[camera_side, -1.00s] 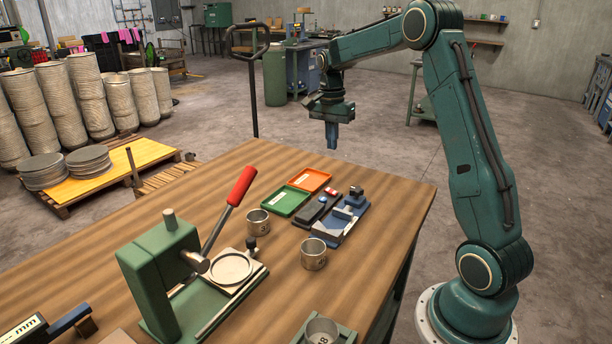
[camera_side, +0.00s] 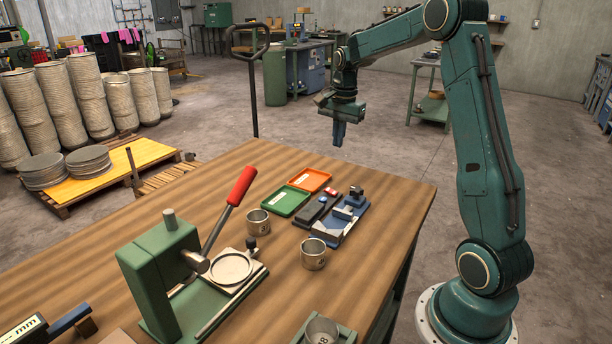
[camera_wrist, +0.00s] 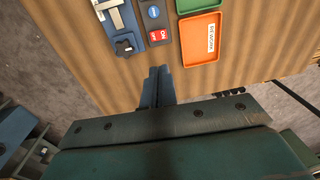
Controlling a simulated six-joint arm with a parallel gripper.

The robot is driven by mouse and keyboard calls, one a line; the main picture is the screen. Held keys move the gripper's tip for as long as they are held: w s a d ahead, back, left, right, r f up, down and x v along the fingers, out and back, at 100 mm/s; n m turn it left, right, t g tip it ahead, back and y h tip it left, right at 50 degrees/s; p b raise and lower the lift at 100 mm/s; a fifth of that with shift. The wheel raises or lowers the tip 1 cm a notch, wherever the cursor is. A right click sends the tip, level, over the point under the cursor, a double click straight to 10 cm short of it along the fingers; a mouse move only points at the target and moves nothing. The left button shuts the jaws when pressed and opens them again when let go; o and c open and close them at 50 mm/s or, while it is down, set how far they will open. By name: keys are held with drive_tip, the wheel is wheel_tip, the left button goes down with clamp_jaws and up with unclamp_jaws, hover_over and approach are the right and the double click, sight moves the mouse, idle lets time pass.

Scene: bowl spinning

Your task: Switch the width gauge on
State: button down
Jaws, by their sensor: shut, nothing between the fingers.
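The blue width gauge (camera_side: 340,221) with a pale slide and dark knob stands toward the table's far right edge. Beside it lies a dark switch box (camera_side: 316,210) with a red switch and a blue button. In the wrist view the gauge (camera_wrist: 120,28) is at the top, and the box with its blue button (camera_wrist: 154,12) and red switch (camera_wrist: 159,35), marked ON, is right of it. My gripper (camera_side: 338,143) is shut and empty, pointing down above the table's far side, apart from the box. Its fingertips (camera_wrist: 158,72) show below the red switch in the wrist view.
A green tray (camera_side: 285,202) and an orange tray (camera_side: 310,180) lie beside the box. Metal cups (camera_side: 258,222) (camera_side: 313,254) stand nearer. A green press (camera_side: 160,270) with a red lever is front left. A display marked mm (camera_side: 24,331) shows at the lower left.

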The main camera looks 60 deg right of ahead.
sight(328, 189)
drive_tip(key=shift+s+a+t, duration=0.3)
drive_tip(key=shift+s+t, duration=0.35)
drive_tip(key=shift+t, duration=0.05)
drive_tip(key=shift+f, duration=0.1)
drive_tip(key=w+f, duration=0.1)
drive_tip(key=f, duration=0.8)
drive_tip(key=w+f, duration=0.1)
drive_tip(key=f, duration=0.3)
drive_tip(key=shift+w+f, duration=0.25)
drive_tip(key=shift+w, duration=0.05)
drive_tip(key=shift+w, duration=0.1)
